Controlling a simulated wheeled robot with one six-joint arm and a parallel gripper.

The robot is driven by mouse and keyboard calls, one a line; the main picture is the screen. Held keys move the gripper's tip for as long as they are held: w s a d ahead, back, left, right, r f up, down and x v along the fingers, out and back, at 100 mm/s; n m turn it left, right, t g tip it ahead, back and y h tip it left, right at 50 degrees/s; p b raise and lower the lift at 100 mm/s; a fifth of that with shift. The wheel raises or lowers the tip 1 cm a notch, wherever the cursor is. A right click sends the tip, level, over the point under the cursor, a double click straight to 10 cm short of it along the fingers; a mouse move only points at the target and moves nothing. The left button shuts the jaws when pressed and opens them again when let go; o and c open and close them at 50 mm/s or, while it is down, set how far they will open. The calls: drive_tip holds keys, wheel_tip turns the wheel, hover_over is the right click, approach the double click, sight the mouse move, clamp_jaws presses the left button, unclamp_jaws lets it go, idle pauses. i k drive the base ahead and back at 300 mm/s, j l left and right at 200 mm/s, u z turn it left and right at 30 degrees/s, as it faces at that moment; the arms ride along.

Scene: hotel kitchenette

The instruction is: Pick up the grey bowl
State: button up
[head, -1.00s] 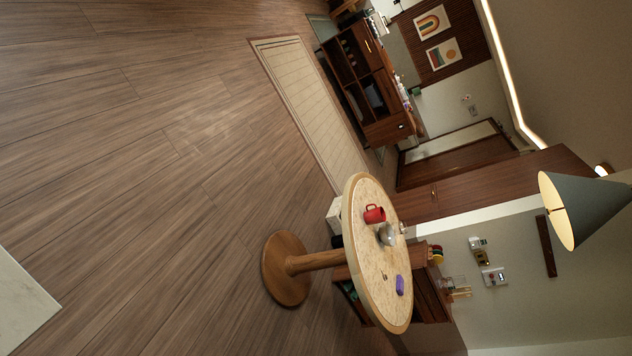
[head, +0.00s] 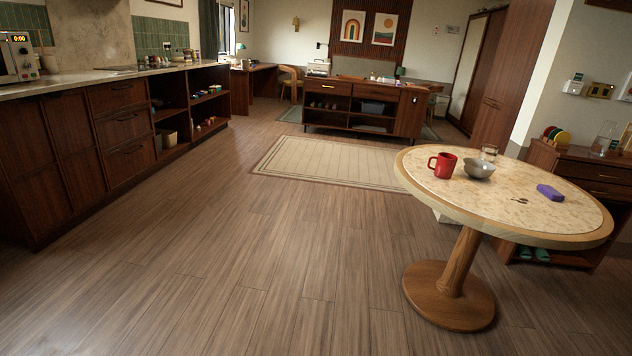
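The grey bowl (head: 479,168) sits upright on the round pedestal table (head: 520,222) at the right. A red mug (head: 443,166) stands just left of the bowl. My gripper is not in view. The table is some distance away across the floor.
A purple object (head: 550,193) and a small dark item (head: 520,200) lie on the table. A kitchen counter (head: 100,80) lines the left. A rug (head: 325,165) lies before a wooden cabinet (head: 365,108). The wooden floor (head: 260,260) between is clear.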

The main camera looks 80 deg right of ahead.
sight(477, 170)
drive_tip(key=l+z, duration=0.2)
drive_tip(key=z, duration=3.2)
drive_tip(key=i+j+z, duration=0.1)
drive_tip(key=i, duration=2)
